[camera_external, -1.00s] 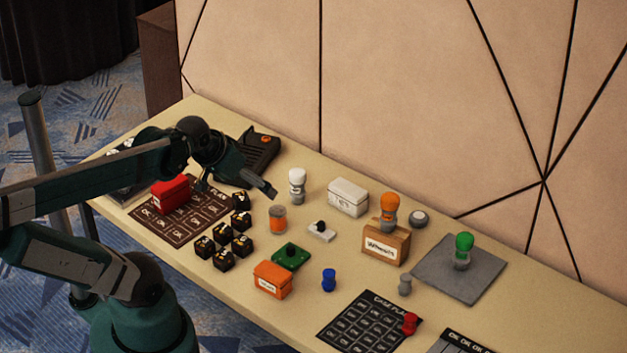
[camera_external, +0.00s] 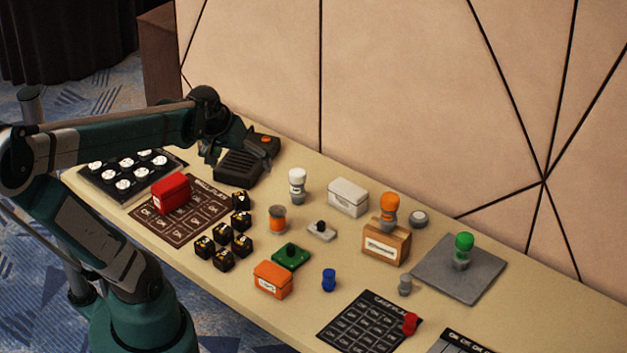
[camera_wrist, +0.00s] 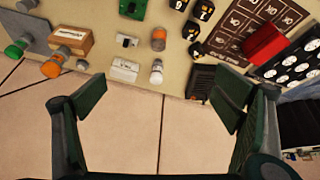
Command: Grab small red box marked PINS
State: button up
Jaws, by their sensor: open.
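A small red box (camera_external: 171,192) sits on a dark printed card (camera_external: 207,214) at the left part of the table; no marking on it can be read. In the wrist view the red box (camera_wrist: 264,44) is at the upper right, beyond the right finger. My gripper (camera_external: 238,160) is above the table, up and to the right of the red box, over a black device (camera_external: 240,172). In the wrist view my gripper (camera_wrist: 158,105) is open with nothing between its fingers.
Several small black boxes (camera_external: 241,222) stand right of the card. A black tray with white round pieces (camera_external: 125,183) lies to its left. An orange box (camera_external: 272,279), a white box (camera_external: 348,197) and pegs stand farther right. The wall panel (camera_external: 400,90) borders the table's back.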

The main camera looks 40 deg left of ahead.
jog(key=w+a+f+n+g+p, duration=0.15)
jog(key=w+a+n, duration=0.25)
jog(key=a, duration=0.6)
jog(key=n+g+h+p, duration=0.1)
jog(key=n+g+p, duration=0.25)
jog(key=n, duration=0.55)
send_over(169, 182)
jog(key=shift+g, duration=0.3)
jog(key=f, duration=1.6)
jog(key=shift+w+d+f+b, duration=0.1)
jog(key=shift+w+f+b, duration=0.15)
jog(key=shift+w+b, duration=0.05)
jog(key=shift+s+a+f, duration=0.15)
jog(key=shift+a+f, duration=0.1)
jog(key=shift+f, duration=0.05)
jog(key=shift+f, duration=1.3)
jog(key=shift+d+f+b, duration=0.15)
jog(key=shift+f+b, duration=0.4)
jog(key=shift+f, duration=2.05)
